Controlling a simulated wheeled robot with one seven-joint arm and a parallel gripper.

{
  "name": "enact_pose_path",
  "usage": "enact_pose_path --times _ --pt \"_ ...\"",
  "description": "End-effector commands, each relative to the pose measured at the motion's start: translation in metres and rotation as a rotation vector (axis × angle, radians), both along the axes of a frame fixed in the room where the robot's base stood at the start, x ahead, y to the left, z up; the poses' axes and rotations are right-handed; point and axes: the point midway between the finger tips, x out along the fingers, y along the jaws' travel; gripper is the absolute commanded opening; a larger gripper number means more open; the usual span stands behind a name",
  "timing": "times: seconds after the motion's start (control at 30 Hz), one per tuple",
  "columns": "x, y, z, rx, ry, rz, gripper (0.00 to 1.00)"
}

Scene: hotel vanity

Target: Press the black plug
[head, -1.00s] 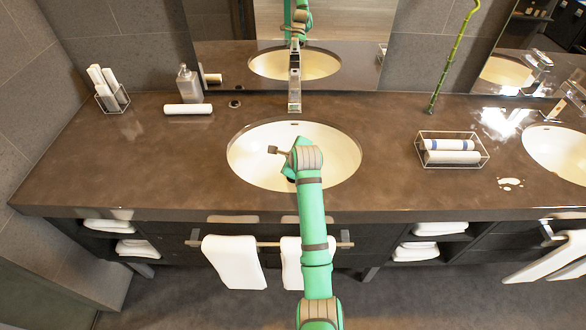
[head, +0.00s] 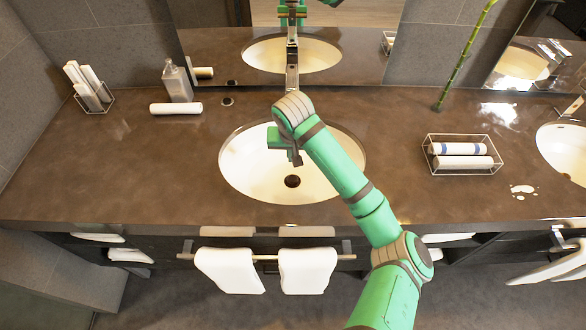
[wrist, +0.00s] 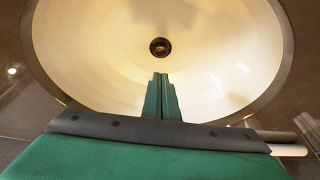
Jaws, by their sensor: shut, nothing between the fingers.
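A dark round plug (head: 292,181) sits at the bottom of the white sink basin (head: 240,180). In the wrist view the plug (wrist: 160,47) is a dark disc with a lighter brownish centre, near the top middle of the picture. My gripper (head: 297,160) is over the basin, pointing down, just beyond the plug in the head view. In the wrist view its two green fingers (wrist: 161,76) are together with nothing between them, and their tips lie just below the plug in the picture. I see no contact, and the height above the plug is hard to tell.
The faucet (head: 292,65) stands behind the basin, close to my arm. A small dark round fitting (head: 228,101), a rolled white towel (head: 176,109) and a soap bottle (head: 177,80) are to the left. A wire basket (head: 430,160) is to the right. The front left counter is clear.

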Motion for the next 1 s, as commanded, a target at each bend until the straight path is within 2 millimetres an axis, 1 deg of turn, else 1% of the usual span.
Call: enact_pose_path --times 0.1,0.37,0.47,0.53,0.67,1.0 --pt "-0.003 -0.001 -0.001 -0.016 0.009 0.022 0.00" --pt "-0.003 0.000 -0.001 -0.014 0.008 0.023 0.00" --pt "-0.002 0.000 -0.004 -0.014 0.008 0.022 0.00" --pt "0.000 0.000 -0.010 -0.013 0.009 0.020 0.00" --pt "0.004 -0.001 -0.027 -0.014 0.010 0.020 0.00" --pt "0.023 -0.003 -0.088 -0.016 0.010 0.015 0.00"
